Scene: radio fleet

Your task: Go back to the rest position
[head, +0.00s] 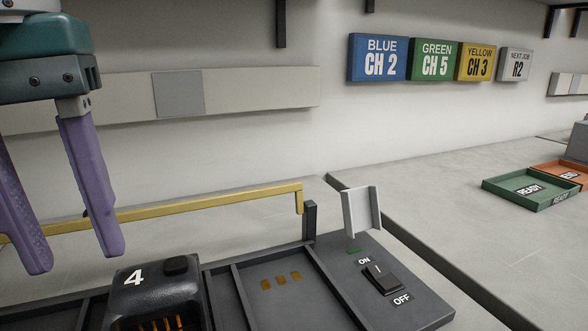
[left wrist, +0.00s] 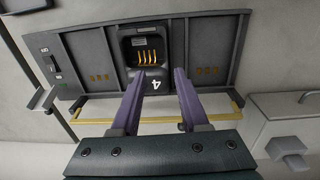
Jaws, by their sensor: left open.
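My left gripper (head: 75,260) hangs open and empty at the left of the head view, its two purple fingers pointing down. It is above and behind the black unit marked 4 (head: 135,296), apart from it. In the left wrist view my left gripper (left wrist: 159,72) shows its fingers apart, with nothing between them, in front of the same unit (left wrist: 150,45). That unit sits in the middle bay of the dark rack (head: 240,300); orange contacts show inside it. My right gripper is in neither view.
A yellow bar (head: 200,204) runs along the rack's back edge, close to my left fingers. An ON/OFF switch (head: 381,278) and an upright grey bracket (head: 362,212) stand at the rack's right. A green READY tray (head: 530,188) is far right. Grey worktop between is clear.

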